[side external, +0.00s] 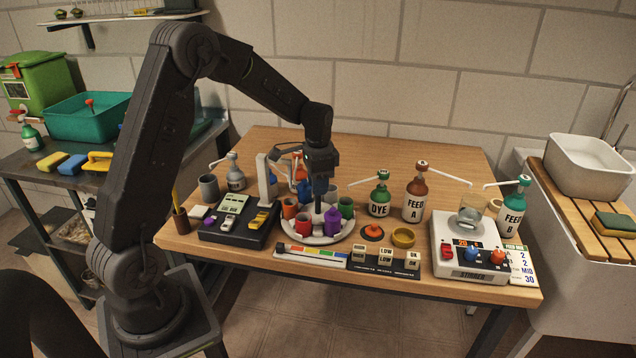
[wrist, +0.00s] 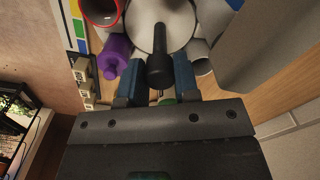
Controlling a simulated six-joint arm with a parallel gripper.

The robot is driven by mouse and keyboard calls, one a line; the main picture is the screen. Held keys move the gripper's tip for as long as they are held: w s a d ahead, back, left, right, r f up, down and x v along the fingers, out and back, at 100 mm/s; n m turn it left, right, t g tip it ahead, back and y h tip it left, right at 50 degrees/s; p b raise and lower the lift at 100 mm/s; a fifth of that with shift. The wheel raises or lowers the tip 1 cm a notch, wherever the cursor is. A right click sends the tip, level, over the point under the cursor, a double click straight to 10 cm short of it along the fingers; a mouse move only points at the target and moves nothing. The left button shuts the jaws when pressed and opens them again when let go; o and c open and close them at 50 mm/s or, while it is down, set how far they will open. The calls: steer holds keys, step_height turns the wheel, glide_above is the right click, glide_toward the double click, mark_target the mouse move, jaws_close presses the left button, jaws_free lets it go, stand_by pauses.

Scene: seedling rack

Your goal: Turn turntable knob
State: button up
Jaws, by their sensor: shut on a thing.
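The turntable (side external: 322,240) is a white round plate near the middle of the wooden table, with several coloured cups and bottles around its rim. In the wrist view its pale disc (wrist: 143,30) shows at the top. The turntable knob (wrist: 160,68) is a dark upright post at its centre. My gripper (side external: 319,200) points down over the middle of the turntable, in among the cups. In the wrist view my gripper (wrist: 158,80) has its two blue fingers on either side of the knob, shut on it. In the side view the fingertips and knob are largely hidden.
A purple bottle (side external: 332,222) and a red cup (side external: 302,222) stand close to my fingers. A pale upright post (side external: 264,178) rises at left. The DYE bottle (side external: 380,198), FEED A bottle (side external: 415,200) and stirrer (side external: 470,262) stand to the right.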

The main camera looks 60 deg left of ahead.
steer(key=shift+m, duration=1.1)
steer(key=o, duration=0.9)
steer(key=shift+r, duration=0.1)
step_height(320, 180, up, 14)
steer(key=shift+f, duration=0.15)
